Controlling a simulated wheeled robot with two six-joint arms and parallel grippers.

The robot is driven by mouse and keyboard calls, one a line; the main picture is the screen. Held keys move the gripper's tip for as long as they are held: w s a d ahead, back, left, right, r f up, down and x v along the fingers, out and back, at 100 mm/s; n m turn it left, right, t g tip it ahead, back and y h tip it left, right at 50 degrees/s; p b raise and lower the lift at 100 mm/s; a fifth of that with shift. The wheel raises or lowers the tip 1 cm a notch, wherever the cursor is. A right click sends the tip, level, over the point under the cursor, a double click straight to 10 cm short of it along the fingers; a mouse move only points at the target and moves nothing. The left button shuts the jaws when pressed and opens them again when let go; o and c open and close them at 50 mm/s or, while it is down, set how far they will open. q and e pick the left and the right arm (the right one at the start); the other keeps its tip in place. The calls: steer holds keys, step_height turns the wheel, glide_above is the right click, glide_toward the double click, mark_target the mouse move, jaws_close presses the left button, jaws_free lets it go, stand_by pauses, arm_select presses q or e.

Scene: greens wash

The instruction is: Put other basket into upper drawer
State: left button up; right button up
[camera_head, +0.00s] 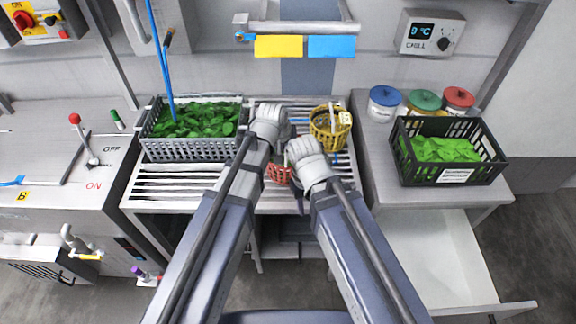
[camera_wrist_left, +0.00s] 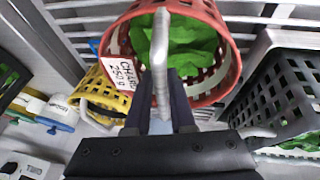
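A red slatted basket (camera_head: 279,174) shows between my two wrists over the slatted rack. In the left wrist view the red basket (camera_wrist_left: 222,88) holds greens and bears a white chard label. My left gripper (camera_wrist_left: 163,100) has its fingers on both sides of the basket's pale handle, close against it. I cannot tell whether the basket touches the rack. A yellow basket (camera_head: 326,135) stands at the back right of the rack; it also shows in the left wrist view (camera_wrist_left: 98,92). My right gripper (camera_head: 300,200) is mostly hidden below its wrist. An open white drawer (camera_head: 425,255) at the right looks empty.
A grey crate of greens (camera_head: 190,152) stands left on the rack (camera_head: 165,190). A black crate (camera_head: 465,172) with lettuce and several lidded tubs (camera_head: 385,103) stand on the right counter above the drawer. A lever panel (camera_head: 85,165) is at the left.

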arm_select(q)
steer(key=shift+w+d+f, duration=0.1)
steer(key=shift+w+f, duration=0.1)
steer(key=shift+f, duration=0.4)
steer(key=shift+r, duration=0.1)
jaws_close()
stand_by(0.9)
